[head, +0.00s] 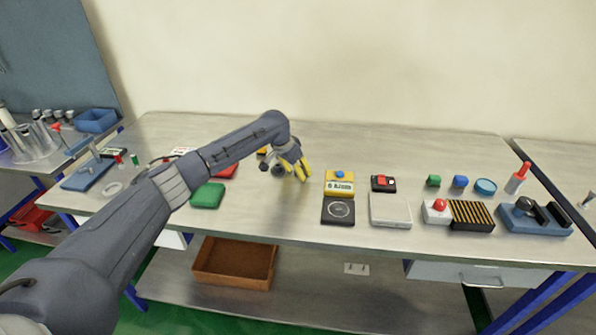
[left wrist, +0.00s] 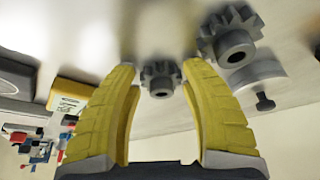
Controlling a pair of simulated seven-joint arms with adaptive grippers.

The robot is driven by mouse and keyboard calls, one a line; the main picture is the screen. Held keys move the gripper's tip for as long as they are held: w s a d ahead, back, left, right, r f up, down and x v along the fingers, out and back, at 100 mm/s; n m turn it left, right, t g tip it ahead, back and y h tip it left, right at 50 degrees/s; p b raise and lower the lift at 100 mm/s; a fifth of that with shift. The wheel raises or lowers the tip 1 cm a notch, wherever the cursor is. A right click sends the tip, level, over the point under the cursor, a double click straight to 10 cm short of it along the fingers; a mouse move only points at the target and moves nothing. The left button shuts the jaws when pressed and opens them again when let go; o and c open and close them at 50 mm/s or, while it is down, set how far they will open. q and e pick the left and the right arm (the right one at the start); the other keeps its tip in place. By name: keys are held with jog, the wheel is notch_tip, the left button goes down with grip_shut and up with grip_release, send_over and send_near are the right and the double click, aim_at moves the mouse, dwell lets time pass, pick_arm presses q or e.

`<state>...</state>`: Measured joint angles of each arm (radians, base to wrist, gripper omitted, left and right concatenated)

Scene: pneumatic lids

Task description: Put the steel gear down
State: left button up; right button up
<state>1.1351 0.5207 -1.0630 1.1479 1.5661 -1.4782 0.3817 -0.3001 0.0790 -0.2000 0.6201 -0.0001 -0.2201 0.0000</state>
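A small dark-grey toothed gear with a round hub (left wrist: 160,78) shows between the tips of my left gripper (left wrist: 160,64) in the left wrist view. The yellow fingers stand apart on either side of it; I cannot tell whether they touch it. In the head view my left gripper (head: 298,168) points down low over the middle-left of the table. A larger grey gear (left wrist: 231,36) lies just right of the right fingertip in the wrist view. Which of them is the steel gear is unclear. My right gripper is not in view.
A yellow box (head: 340,178) and a dark pad (head: 338,211) are right of the gripper. A green block (head: 208,196) and red block (head: 226,171) lie left, near my arm. A grey round part with a knob (left wrist: 258,76) is beside the larger gear.

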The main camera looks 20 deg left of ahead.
pick_arm(q)
jog(key=v, duration=1.2)
jog(key=shift+r, duration=0.15)
